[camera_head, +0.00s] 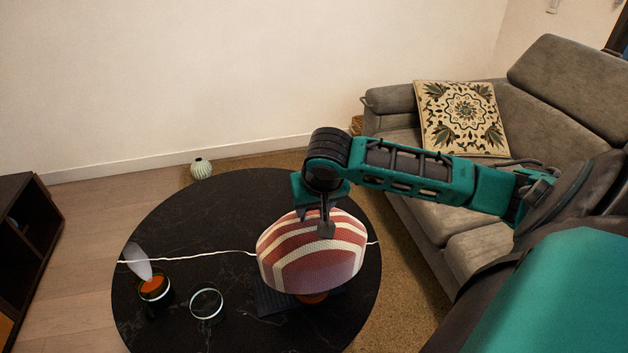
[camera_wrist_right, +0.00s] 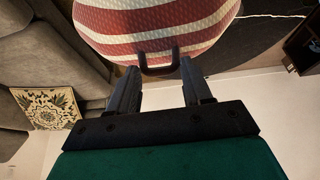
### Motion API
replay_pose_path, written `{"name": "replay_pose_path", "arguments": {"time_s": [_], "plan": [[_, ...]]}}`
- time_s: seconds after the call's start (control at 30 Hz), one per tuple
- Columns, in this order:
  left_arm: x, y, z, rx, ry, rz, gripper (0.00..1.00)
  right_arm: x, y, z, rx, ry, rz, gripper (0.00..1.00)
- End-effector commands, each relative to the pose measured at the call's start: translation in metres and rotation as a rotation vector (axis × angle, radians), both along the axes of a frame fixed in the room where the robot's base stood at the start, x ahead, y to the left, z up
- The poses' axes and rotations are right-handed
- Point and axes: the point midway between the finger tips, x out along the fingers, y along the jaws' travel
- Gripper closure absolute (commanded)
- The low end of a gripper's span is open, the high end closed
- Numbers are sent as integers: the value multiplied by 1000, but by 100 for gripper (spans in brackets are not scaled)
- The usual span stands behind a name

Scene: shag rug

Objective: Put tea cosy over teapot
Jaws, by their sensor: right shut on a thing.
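The tea cosy (camera_head: 312,255) is a dome with red, pink and cream stripes. It stands over the right part of the round black table. My right gripper (camera_head: 325,228) is at its top, shut on the cosy. In the right wrist view, the dark loop at the cosy's edge (camera_wrist_right: 158,64) lies between the two fingers (camera_wrist_right: 157,85). An orange-red bit (camera_head: 312,298) shows under the cosy's lower edge, perhaps part of the teapot. The rest of the teapot is hidden. My left gripper is not in view.
The round black table (camera_head: 200,215) also holds a dark cup with orange contents (camera_head: 154,287), a round glass-like vessel (camera_head: 206,304) and a dark flat mat (camera_head: 275,301). A white cord (camera_head: 215,253) crosses it. A grey sofa (camera_head: 440,215) is on the right.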

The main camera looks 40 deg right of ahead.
Motion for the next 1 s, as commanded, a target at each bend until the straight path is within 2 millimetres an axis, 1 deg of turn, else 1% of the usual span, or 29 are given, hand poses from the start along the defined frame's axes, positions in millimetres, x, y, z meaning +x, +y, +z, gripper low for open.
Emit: {"name": "replay_pose_path", "arguments": {"time_s": [0.7,0.83,1.0], "plan": [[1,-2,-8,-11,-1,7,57,0,0,-37,0,1,0,100],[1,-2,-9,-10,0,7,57,0,0,-42,0,-1,0,100],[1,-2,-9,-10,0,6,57,0,0,-42,0,-1,0,100]]}}
